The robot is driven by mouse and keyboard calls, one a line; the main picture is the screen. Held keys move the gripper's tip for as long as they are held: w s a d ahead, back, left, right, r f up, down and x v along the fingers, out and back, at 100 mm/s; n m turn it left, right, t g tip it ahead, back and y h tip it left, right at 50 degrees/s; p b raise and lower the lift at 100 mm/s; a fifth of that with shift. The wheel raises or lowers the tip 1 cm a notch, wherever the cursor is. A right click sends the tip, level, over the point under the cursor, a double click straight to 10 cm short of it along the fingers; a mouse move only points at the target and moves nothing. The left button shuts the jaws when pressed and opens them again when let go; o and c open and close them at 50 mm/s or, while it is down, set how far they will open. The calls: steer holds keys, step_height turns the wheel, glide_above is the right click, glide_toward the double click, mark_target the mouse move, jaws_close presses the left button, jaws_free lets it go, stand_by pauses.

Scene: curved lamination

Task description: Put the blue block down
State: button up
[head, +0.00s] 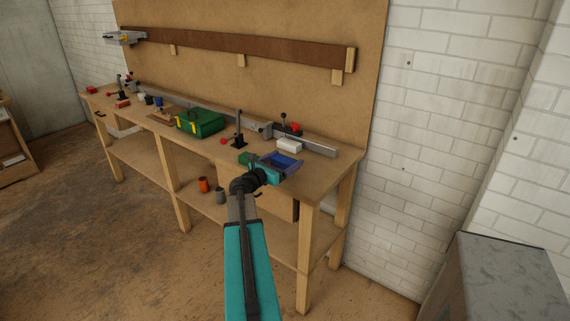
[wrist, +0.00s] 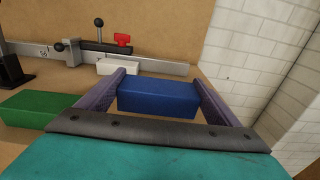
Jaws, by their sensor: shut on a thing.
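The blue block (wrist: 158,98) is between the two fingers of my gripper (wrist: 160,95) in the wrist view. My gripper is shut on it, with a finger at each end of the block. In the head view the blue block (head: 284,159) shows at the end of my arm, over the right end of the workbench (head: 335,165). My gripper (head: 281,163) partly hides it there. Whether the block touches the bench top or hangs above it I cannot tell.
A green block (wrist: 35,108) lies left of my gripper. A white block (wrist: 118,67) lies just behind, near a metal rail (wrist: 150,64) with a red knob (wrist: 123,40). A green toolbox (head: 201,122) stands farther left. A brick wall (wrist: 262,50) is at the right.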

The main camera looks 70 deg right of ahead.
mark_target(285, 164)
steer(key=shift+w+d+f, duration=0.1)
steer(key=shift+w+d, duration=0.2)
steer(key=shift+d, duration=0.5)
steer(key=shift+w+d+p, duration=0.25)
steer(key=shift+d+p, duration=0.05)
steer(key=shift+d, duration=0.2)
steer(key=shift+s+a+f+p, duration=0.1)
steer(key=shift+f+p, duration=0.3)
steer(key=shift+f, duration=1.35)
steer(key=shift+f, duration=0.2)
steer(key=o, duration=1)
steer(key=shift+r, duration=0.15)
steer(key=shift+b+v, duration=1.25)
steer(key=shift+v, duration=4.8)
